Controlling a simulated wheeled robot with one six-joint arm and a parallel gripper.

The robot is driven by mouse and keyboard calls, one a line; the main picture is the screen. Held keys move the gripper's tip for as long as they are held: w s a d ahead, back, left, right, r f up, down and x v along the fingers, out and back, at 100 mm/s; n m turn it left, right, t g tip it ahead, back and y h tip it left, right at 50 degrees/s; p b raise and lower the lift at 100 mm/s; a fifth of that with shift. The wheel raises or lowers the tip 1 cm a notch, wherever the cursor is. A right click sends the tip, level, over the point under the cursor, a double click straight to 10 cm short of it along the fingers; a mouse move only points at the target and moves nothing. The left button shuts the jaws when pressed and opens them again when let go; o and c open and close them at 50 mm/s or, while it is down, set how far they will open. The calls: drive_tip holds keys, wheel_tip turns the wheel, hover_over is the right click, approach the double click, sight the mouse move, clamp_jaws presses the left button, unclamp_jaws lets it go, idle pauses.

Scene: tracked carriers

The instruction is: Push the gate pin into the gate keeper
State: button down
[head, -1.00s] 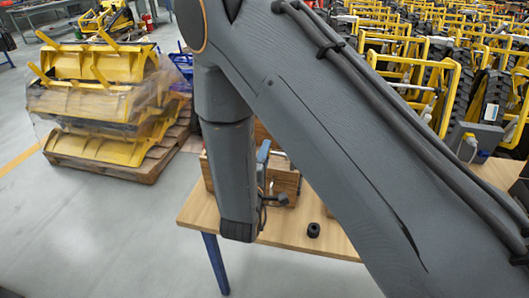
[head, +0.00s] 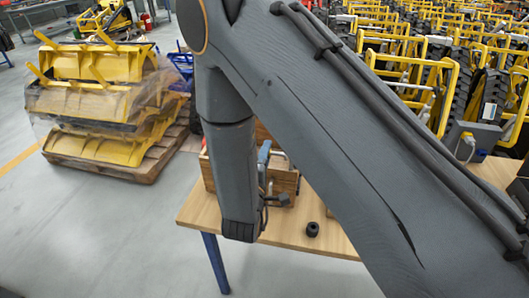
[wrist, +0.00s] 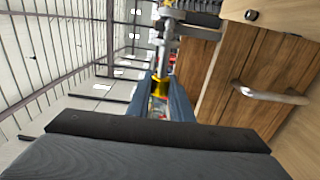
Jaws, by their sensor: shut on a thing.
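In the wrist view my gripper (wrist: 162,100) has its two blue-grey fingers close together. They are shut on a slim metal pin (wrist: 163,58), which I take as the gate pin; it runs away from the fingertips beside a wooden crate (wrist: 262,65). A yellow part shows between the fingers. Dark and metal fittings (wrist: 195,18) sit at the far end of the pin; I cannot tell which is the gate keeper or whether the pin is inside it. In the head view the crate (head: 286,182) stands on the table, and my arm hides most of the contact.
The wooden table (head: 290,235) carries a small black ring-shaped part (head: 312,229) near its front edge. A metal handle (wrist: 270,95) sticks out from the crate face. Yellow stacked parts lie on a pallet (head: 110,165) at left. Several yellow-framed machines fill the back right.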

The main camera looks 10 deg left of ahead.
sight(280, 153)
drive_tip(key=shift+s+d+p, duration=0.15)
drive_tip(key=shift+d+p, duration=0.55)
drive_tip(key=shift+d, duration=1.35)
idle(2.1)
drive_tip(key=c, duration=1.5)
unclamp_jaws()
drive_tip(key=shift+d, duration=0.1)
drive_tip(key=shift+s+a+b, duration=0.15)
drive_tip(key=shift+s+b, duration=0.65)
drive_tip(key=shift+s, duration=1.15)
drive_tip(key=shift+s+a+b, duration=0.15)
drive_tip(key=shift+s+b, duration=0.6)
drive_tip(key=shift+s, duration=1.2)
